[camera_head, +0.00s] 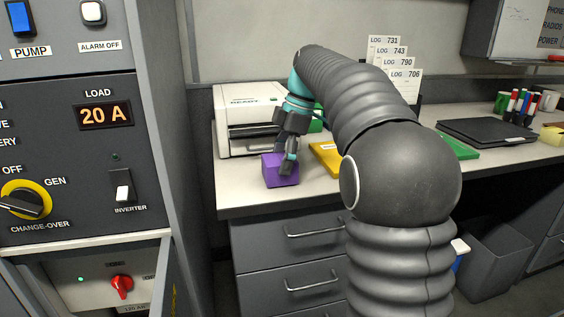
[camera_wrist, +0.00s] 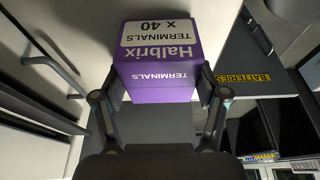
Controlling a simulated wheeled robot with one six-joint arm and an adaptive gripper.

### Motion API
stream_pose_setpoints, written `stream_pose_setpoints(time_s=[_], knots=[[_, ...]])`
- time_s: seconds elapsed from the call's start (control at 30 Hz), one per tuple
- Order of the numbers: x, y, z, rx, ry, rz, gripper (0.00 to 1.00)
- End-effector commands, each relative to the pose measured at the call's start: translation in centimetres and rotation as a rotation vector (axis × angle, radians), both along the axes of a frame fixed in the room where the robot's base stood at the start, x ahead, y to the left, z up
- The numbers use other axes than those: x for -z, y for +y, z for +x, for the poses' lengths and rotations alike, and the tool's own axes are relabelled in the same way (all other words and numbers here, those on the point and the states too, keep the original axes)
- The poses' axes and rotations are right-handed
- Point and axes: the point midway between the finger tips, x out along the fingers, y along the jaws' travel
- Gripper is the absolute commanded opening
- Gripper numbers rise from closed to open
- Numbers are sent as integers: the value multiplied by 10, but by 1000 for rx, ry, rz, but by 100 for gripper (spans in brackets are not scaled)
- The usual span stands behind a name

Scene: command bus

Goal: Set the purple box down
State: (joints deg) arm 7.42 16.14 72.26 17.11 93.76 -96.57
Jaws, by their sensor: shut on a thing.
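The purple box (camera_head: 279,172) is at the front left of the grey counter (camera_head: 240,199), in front of a white printer. My gripper (camera_head: 288,163) comes down on it from above and is shut on it. In the wrist view the purple box (camera_wrist: 160,92) sits between my two fingers (camera_wrist: 161,88).
The white printer (camera_head: 238,135) stands behind the box. A yellow item (camera_head: 326,155) lies to the right, partly behind my arm. A green item (camera_head: 461,149) and a black folder (camera_head: 486,131) lie further right. Bare counter shows in front of the box. Drawers (camera_head: 290,240) are below.

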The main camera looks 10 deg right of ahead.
Motion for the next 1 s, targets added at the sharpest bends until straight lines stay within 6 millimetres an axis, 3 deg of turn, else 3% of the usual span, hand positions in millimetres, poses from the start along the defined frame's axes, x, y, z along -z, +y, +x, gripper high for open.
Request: stream_pose_setpoints(time_s=[0.4, 0.43, 0.53, 1.0], knots=[[6, 0, 0, 1, -2, 0, 30], [6, 0, 0, 0, -1, 0, 75], [5, 0, 0, 0, -1, 0, 97], [-4, -2, 0, 0, -3, 0, 97]])
